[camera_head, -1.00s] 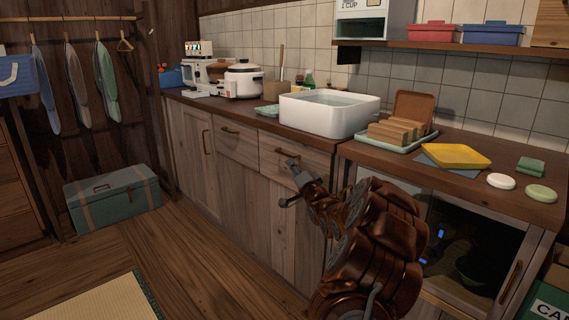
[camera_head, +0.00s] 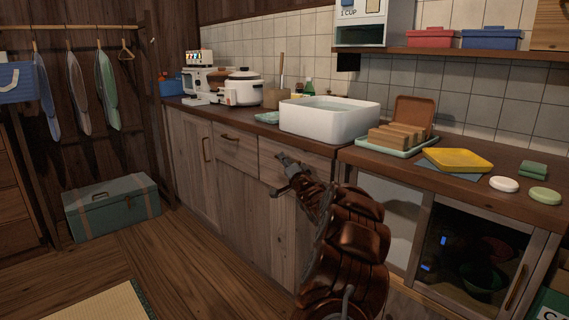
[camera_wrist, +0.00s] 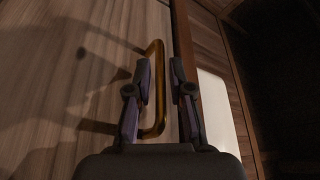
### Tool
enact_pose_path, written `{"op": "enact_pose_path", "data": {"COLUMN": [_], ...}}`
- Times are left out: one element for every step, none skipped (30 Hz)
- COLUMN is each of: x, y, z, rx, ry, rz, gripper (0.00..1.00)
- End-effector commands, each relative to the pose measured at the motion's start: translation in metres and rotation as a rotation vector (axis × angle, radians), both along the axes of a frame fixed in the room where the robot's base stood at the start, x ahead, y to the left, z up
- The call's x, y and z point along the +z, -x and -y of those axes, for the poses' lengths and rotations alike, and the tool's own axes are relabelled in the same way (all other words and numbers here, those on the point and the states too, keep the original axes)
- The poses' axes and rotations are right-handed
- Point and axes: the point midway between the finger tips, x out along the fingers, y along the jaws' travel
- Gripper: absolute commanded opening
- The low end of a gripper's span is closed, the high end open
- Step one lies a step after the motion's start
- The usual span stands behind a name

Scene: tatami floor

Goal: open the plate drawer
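Two shut wooden drawers sit under the counter, a left drawer (camera_head: 236,153) with a brass handle (camera_head: 231,136) and a right drawer (camera_head: 318,171) below the sink. I cannot tell from any label which one holds plates. My gripper (camera_head: 282,174) is in front of the right drawer and hides its handle in the head view. In the wrist view, a brass bar handle (camera_wrist: 157,88) lies between the fingers of my gripper (camera_wrist: 160,72), nearer the left finger. The fingers are apart, with a gap to the right of the bar.
A glass-fronted cabinet (camera_head: 470,256) stands at the right. A green trunk (camera_head: 112,205) is at the left. The wooden floor before the drawers is clear.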

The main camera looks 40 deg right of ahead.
Motion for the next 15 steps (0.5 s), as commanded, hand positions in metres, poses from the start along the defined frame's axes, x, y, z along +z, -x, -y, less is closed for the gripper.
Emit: {"op": "enact_pose_path", "data": {"x": [0.0003, 0.0003, 0.0004, 0.0005, 0.0004, 0.0003, 0.0005, 0.0003, 0.0003, 0.0003, 0.0003, 0.0002, 0.0002, 0.0002, 0.0002], "y": [-0.0006, -0.0006, -0.0006, -0.0006, -0.0006, -0.0006, -0.0006, -0.0006, -0.0006, -0.0006, -0.0006, -0.0005, -0.0005, -0.0005, -0.0005], "z": [0.0001, 0.0001, 0.0001, 0.0001, 0.0001, 0.0000, 0.0000, 0.0000, 0.0000, 0.0000, 0.0000, 0.0000, 0.0000, 0.0000, -0.0001], "rx": [0.001, 0.000, 0.000, 0.001, 0.000, 0.000, 0.001, 0.000, 0.000, 0.000, 0.000, 0.000, 0.000, 0.000, 0.000], "ry": [0.000, 0.000, 0.000, 0.000, 0.000, 0.000, 0.000, 0.000, 0.000, 0.000, 0.000, 0.000, 0.000, 0.000, 0.000], "rz": [0.001, 0.000, 0.000, 0.001, 0.000, 0.000, 0.001, 0.000, 0.000, 0.000, 0.000, 0.000, 0.000, 0.000, 0.000], "gripper": [0.21, 0.21, 0.21, 0.21, 0.21, 0.21, 0.21, 0.21, 0.16, 0.13, 0.10, 0.06, 0.03, 0.00, 0.00]}}
